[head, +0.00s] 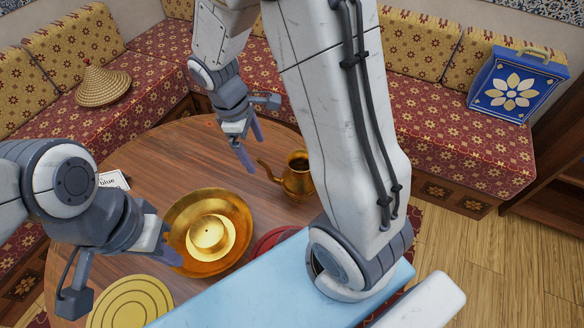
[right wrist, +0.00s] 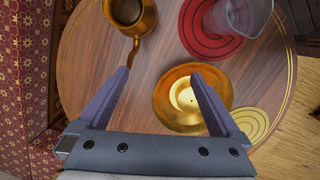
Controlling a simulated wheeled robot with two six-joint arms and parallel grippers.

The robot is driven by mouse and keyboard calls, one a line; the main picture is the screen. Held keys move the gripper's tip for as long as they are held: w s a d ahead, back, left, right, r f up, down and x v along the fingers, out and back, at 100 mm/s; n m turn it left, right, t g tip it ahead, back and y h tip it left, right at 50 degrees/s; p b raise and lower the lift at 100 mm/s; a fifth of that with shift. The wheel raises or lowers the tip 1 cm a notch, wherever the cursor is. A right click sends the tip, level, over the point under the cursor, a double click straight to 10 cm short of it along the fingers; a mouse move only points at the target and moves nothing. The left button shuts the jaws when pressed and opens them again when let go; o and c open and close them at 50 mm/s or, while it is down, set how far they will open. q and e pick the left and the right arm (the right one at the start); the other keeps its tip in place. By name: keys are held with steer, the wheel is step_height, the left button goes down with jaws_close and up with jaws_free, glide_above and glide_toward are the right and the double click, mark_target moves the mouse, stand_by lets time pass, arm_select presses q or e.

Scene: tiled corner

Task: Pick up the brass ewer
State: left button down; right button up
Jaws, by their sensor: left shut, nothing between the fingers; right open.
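The brass ewer (head: 297,178) stands upright on the round wooden table, right of the middle in the head view, with its spout toward the left. In the right wrist view the ewer (right wrist: 128,12) is at the top, partly cut off by the frame edge. My right gripper (head: 251,148) is open and empty, apart from the ewer and to its left in the head view. Its spread fingers (right wrist: 160,73) show in the right wrist view, with the spout's end near the left fingertip in the picture. My left gripper (head: 170,246) is shut and empty, by the brass dish's left rim.
A wide brass dish (head: 240,212) holds a smaller brass piece (head: 210,235). A red round mat (right wrist: 190,35) bears a greyish see-through thing (right wrist: 240,14), partly cut off. A yellow round mat (head: 133,303) lies near the front. A card (head: 113,180) reads "blue". Cushioned benches surround the table.

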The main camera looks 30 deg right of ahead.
steer(key=n+g, duration=0.1)
glide_above(290, 161)
steer(key=w+a, duration=0.1)
steer(key=a, duration=0.1)
steer(key=w+a+x, duration=0.1)
steer(key=x, duration=0.6)
steer(key=shift+h, duration=0.3)
steer(key=b+x, duration=0.1)
steer(key=x, duration=0.3)
steer(key=shift+w+d+f, duration=0.1)
steer(key=shift+d+f, duration=0.05)
steer(key=shift+f, duration=0.15)
steer(key=shift+d+x, duration=0.15)
steer(key=shift+x, duration=1.4)
steer(key=shift+d+x, duration=0.1)
steer(key=shift+x, duration=1.4)
steer(key=shift+r, duration=0.1)
jaws_close()
